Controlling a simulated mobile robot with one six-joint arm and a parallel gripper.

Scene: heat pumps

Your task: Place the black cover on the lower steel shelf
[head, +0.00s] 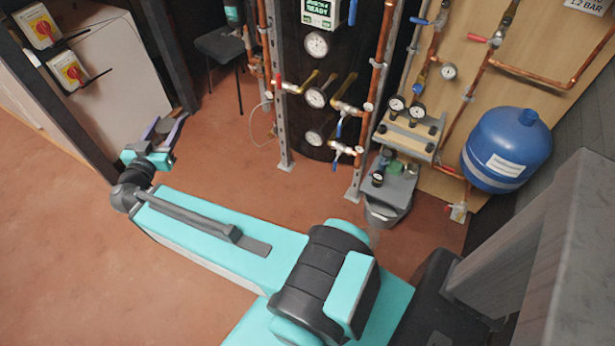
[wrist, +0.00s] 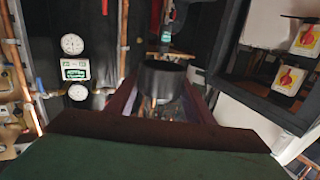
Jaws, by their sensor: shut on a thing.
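My gripper (head: 170,118) is at the left in the head view, over the floor near the white cabinet. In the wrist view its two dark fingers reach forward and close on a round black cover (wrist: 162,80) between their tips. The lower steel shelf (head: 402,190) is right of centre in the head view, far from my gripper. It is a grey plate with a dark jar and small green items towards its back and left. Its front right part looks bare.
A grey bucket (head: 388,215) stands beneath. A blue tank (head: 507,150) is to the right. Copper pipes and valves line the wall. A dark stool (head: 220,44) stands behind; open floor lies between.

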